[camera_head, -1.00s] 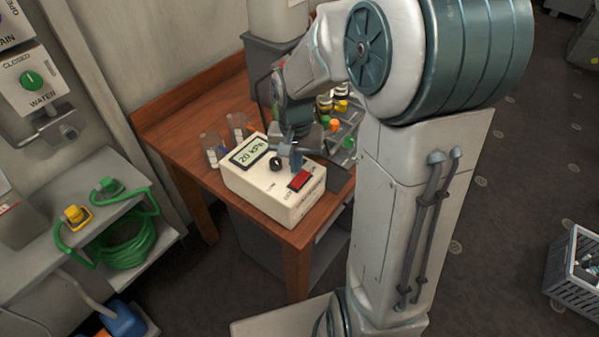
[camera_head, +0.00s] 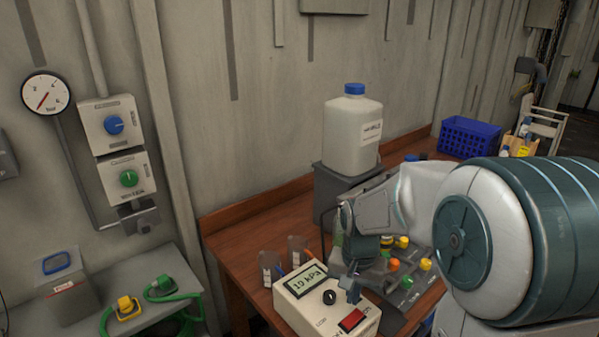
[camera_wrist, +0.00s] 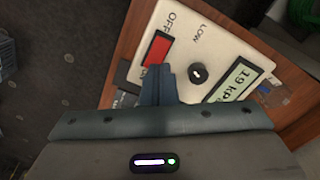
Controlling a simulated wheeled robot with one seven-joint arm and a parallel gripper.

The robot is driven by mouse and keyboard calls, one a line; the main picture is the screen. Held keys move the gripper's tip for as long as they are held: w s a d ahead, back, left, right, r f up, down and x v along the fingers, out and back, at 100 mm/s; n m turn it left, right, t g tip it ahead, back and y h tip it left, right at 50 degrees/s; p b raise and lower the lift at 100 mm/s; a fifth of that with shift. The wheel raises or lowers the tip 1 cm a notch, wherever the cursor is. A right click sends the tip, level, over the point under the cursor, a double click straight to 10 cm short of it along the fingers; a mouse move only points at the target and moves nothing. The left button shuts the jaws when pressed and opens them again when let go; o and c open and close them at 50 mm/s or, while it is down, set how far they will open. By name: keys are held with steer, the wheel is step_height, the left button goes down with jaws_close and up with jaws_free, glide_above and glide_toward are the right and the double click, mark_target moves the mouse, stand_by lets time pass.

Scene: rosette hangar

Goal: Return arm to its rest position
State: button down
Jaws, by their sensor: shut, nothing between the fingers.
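My gripper (camera_head: 352,287) is over the cream control box on the wooden table. In the wrist view the fingers of my gripper (camera_wrist: 159,72) are together with nothing between them, beside the red switch (camera_wrist: 157,48) and the black knob (camera_wrist: 196,73). The cream box (camera_head: 301,307) has a display (camera_head: 306,281) that reads 19 kPa. My arm reaches in from the right and hides part of the table. I cannot tell whether the fingertips touch the box.
A white jug with a blue cap (camera_head: 353,130) stands on a grey stand behind my arm. Small bottles (camera_head: 270,268) stand left of it. A blue basket (camera_head: 469,137) sits at the table's far end.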

steer(key=s+r+n+t, duration=0.1)
steer(key=s+r+n, duration=0.1)
steer(key=s+r, duration=0.2)
steer(key=s+r+n+t, duration=0.2)
steer(key=s+r, duration=0.2)
steer(key=s, duration=0.6)
steer(key=shift+r+n+t+b, duration=0.25)
steer(key=shift+n+t+b, duration=0.05)
steer(key=shift+b, duration=0.15)
